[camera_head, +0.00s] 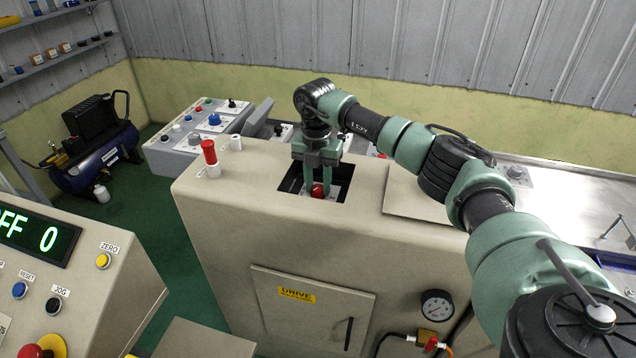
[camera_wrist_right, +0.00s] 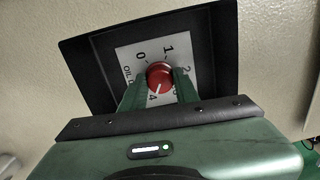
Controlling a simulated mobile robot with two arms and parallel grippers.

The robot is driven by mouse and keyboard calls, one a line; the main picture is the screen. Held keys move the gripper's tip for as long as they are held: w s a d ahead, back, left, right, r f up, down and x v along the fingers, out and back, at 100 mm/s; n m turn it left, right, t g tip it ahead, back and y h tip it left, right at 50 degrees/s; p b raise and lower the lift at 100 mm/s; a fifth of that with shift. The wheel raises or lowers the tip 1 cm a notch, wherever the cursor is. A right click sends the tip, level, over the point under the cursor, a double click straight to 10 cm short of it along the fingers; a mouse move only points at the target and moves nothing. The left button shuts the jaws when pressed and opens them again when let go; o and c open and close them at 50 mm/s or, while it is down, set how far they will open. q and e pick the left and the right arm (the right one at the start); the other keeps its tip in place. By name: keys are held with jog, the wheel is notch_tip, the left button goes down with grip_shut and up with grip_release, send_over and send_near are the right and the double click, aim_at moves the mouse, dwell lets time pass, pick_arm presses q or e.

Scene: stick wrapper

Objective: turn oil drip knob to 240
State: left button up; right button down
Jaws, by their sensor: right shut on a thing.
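The oil drip knob is a small red knob (camera_head: 318,190) in a dark square recess in the top of the beige machine (camera_head: 230,205). In the right wrist view the red knob (camera_wrist_right: 159,74) sits on a white dial plate (camera_wrist_right: 127,56) marked with numbers such as 0, 1, 2 and 4 and partly hidden lettering. A white pointer line on the knob points down toward the 4. My right gripper (camera_head: 318,180) reaches down into the recess, its green fingers shut on the knob's sides; it also shows in the right wrist view (camera_wrist_right: 160,88). My left gripper is not in view.
A red-topped cylinder (camera_head: 209,152) stands on the machine left of the recess. A grey control box (camera_head: 185,135) is behind it. A console with a green display (camera_head: 35,232) is at the left. A pressure gauge (camera_head: 436,306) is on the front. The recess walls are close around my gripper.

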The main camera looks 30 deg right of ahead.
aim_at(317, 187)
jog(key=shift+r, duration=0.1)
dwell(0.3)
jog(key=c, duration=1.1)
grip_release()
jog(key=shift+o, duration=0.2)
jog(key=shift+r, duration=0.4)
notch_tip(317, 187, up, 7)
jog(key=shift+w+f+b, duration=0.1)
jog(key=shift+b, duration=1.05)
